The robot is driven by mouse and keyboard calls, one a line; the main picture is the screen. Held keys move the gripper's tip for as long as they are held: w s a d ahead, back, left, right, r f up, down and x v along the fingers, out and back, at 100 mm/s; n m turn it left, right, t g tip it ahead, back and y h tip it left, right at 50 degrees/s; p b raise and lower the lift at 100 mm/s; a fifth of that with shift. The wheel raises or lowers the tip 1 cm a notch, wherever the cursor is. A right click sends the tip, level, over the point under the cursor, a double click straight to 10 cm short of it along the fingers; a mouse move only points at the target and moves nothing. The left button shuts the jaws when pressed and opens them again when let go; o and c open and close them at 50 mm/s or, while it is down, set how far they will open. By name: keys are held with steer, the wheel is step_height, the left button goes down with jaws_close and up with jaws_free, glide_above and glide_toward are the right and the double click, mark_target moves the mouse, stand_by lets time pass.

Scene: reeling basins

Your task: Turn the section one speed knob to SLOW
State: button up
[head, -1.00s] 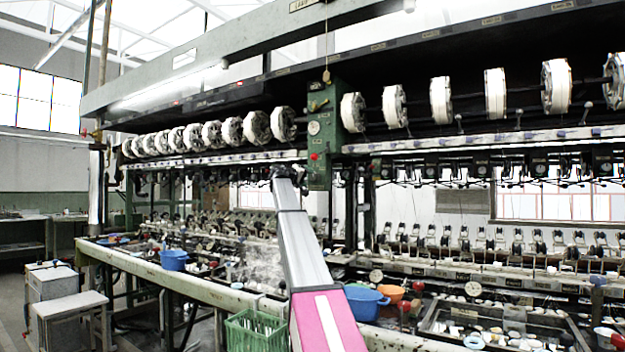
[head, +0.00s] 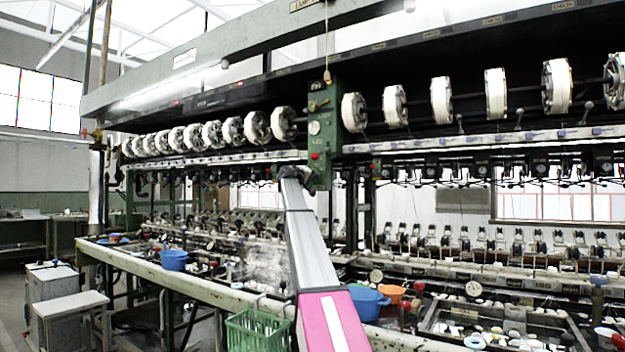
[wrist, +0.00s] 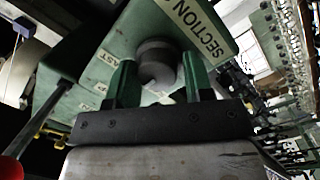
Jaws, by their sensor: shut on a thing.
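The section one speed knob (wrist: 157,60) is a dark grey round knob on the green control box, which shows at the machine's post in the head view (head: 323,120). In the wrist view my gripper (wrist: 160,82) has one green finger on each side of the knob and is shut on it. A plate reading "SECTION" (wrist: 198,28) is beside the knob, its end cut off. Small labels sit left of the knob; one looks like "FAST". No SLOW mark is readable, and the knob's pointer cannot be made out. In the head view my gripper hides the knob.
A red-ended lever (wrist: 12,168) projects close to my gripper at lower left in the wrist view. Rows of white reels (head: 440,100) run along both sides of the box. Below are a blue basin (head: 365,302) and a green crate (head: 257,330).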

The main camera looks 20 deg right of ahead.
steer(key=shift+r, duration=0.1)
steer(key=n, duration=0.5)
steer(key=shift+d+t, duration=0.1)
steer(key=shift+t, duration=0.2)
steer(key=shift+n+t+h, duration=0.3)
steer(key=shift+n, duration=1.9)
steer(key=shift+r, duration=0.1)
steer(key=o, duration=0.8)
steer(key=shift+c, duration=0.2)
